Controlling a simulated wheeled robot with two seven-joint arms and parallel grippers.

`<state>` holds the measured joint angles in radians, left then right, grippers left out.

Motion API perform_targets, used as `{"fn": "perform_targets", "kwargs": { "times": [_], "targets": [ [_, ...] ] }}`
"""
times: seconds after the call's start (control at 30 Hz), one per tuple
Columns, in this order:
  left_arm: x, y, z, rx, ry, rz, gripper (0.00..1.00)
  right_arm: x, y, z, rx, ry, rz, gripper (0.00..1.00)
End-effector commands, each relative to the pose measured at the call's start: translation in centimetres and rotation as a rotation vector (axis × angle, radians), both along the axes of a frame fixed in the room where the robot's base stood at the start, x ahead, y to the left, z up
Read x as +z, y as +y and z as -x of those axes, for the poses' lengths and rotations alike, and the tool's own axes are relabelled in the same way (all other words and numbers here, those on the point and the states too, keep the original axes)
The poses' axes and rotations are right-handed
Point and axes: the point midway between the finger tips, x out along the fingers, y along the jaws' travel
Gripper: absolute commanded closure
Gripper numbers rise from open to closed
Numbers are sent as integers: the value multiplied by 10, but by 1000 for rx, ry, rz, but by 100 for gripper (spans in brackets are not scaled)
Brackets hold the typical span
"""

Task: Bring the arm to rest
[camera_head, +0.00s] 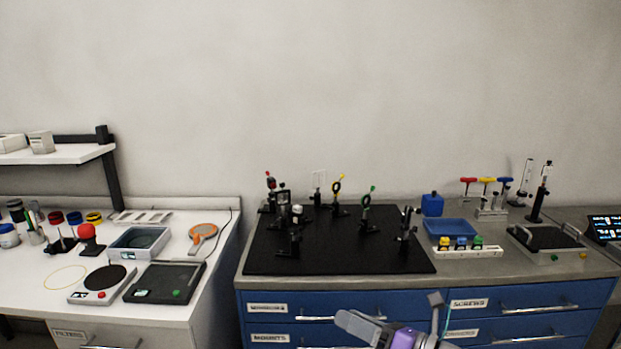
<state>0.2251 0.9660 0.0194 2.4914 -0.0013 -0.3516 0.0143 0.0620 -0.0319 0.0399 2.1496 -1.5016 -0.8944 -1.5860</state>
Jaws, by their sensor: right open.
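My right gripper (440,318) shows at the bottom of the head view, low in front of the blue drawers of the right bench. It is open, and I see nothing between its fingers. Part of my right arm, grey with a purple section, shows beside it at the bottom edge. The gripper appears apart from the bench top and the drawer handles. My left gripper is not in view.
Drawer handles (540,308) stick out in front.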

Motion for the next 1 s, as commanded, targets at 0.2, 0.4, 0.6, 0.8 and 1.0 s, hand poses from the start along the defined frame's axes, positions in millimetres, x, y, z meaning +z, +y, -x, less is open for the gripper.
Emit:
{"fn": "perform_targets", "kwargs": {
  "times": [0.2,0.4,0.6,0.8,1.0],
  "targets": [
    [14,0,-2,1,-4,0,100,-52,-4,-34,-121,404,-253,57],
    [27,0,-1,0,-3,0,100,-125,-12,-56,-299,859,-546,57],
    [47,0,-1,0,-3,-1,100,-254,-22,-39,-680,1523,-995,57],
    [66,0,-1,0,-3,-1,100,-376,-24,49,-1297,2063,-1484,57],
    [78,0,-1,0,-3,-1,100,-431,-19,145,1567,-1807,1498,57]
  ]
}}
